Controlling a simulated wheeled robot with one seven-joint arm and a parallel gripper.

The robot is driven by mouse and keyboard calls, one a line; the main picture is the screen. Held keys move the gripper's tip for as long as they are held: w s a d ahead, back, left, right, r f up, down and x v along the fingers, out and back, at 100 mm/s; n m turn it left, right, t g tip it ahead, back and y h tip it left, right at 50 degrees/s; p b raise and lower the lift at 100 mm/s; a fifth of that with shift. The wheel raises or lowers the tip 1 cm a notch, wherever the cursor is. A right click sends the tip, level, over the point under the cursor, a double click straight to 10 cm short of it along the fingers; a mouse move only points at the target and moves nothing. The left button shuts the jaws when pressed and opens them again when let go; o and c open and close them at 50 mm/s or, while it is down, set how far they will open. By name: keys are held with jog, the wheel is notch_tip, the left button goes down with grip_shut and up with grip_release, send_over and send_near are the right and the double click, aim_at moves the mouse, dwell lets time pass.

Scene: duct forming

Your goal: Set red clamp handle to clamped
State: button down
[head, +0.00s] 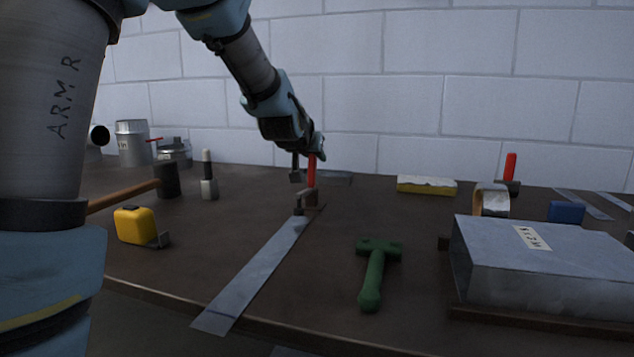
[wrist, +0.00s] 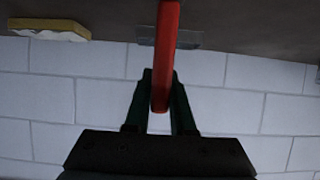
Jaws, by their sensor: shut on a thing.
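The red clamp handle (head: 311,171) stands upright on the clamp (head: 304,201) near the middle of the table. The clamp sits at the far end of a flat metal strip (head: 255,272). My gripper (head: 306,163) reaches down to the handle from above left. In the wrist view the red handle (wrist: 166,60) runs between the two fingers of my gripper (wrist: 160,95), which are shut on its end. The clamp's lower parts are small and partly hidden, so its contact with the strip is unclear.
A green hammer (head: 374,270) lies right of the strip. A yellow tape measure (head: 136,225) and a wooden-handled mallet (head: 165,181) are at left. A large metal duct box (head: 545,262) fills the right. Another red-handled clamp (head: 510,170) stands behind it. A yellow sponge-like block (head: 427,186) lies at the back.

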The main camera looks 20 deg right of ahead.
jog(key=t+b, duration=0.1)
jog(key=b, duration=0.2)
jog(key=shift+s+a+f+h, duration=0.1)
jog(key=shift+s+a+h, duration=0.2)
jog(key=shift+s+h, duration=0.1)
jog(key=shift+s+a+r+b, duration=0.1)
jog(key=shift+r+b, duration=0.15)
jog(key=shift+b, duration=0.45)
jog(key=shift+r+t+h, duration=0.1)
jog(key=shift+t+h, duration=0.2)
jog(key=c, duration=0.8)
grip_release()
jog(key=shift+o, duration=0.2)
jog(key=v, duration=1.1)
